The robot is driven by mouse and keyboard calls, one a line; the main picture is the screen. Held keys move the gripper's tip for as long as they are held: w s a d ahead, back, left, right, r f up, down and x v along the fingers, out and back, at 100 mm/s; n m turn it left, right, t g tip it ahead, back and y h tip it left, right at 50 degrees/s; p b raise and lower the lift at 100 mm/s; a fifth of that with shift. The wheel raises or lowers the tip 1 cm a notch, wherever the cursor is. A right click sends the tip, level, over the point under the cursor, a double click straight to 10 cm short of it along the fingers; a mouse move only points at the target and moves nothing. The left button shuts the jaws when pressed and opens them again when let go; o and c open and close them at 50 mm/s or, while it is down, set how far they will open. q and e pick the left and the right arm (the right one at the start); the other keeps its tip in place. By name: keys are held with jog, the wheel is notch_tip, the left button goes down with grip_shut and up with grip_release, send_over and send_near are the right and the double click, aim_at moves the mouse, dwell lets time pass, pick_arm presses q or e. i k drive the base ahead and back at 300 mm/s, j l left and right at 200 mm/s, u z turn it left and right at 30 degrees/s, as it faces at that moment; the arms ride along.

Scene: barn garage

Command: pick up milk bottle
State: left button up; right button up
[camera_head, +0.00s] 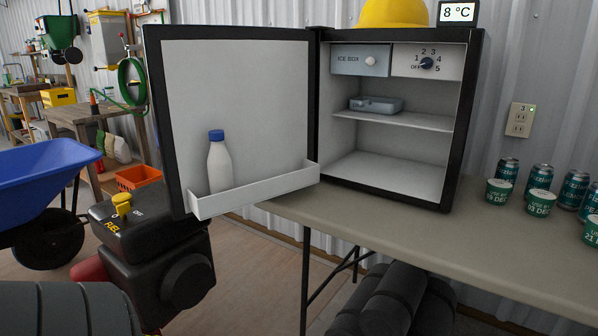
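The milk bottle (219,164) is white with a blue cap. It stands upright in the white door shelf (255,193) on the inner side of the open fridge door (235,95). The shelf's front wall hides the bottle's base. The small black fridge (466,110) stands open on the table, with its door swung out to the left. Neither of my grippers can be made out in the head view, and nothing is seen touching the bottle.
The table (420,232) holds several green cans (541,176) and tubs (540,203) at the right. A blue wheelbarrow (45,180) is farther left. The fridge holds a grey-blue container (376,105).

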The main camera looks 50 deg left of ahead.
aim_at(219, 166)
jog(key=i+j+u, duration=0.1)
jog(key=u, duration=1.85)
jog(key=i+j, duration=0.05)
jog(key=j, duration=0.05)
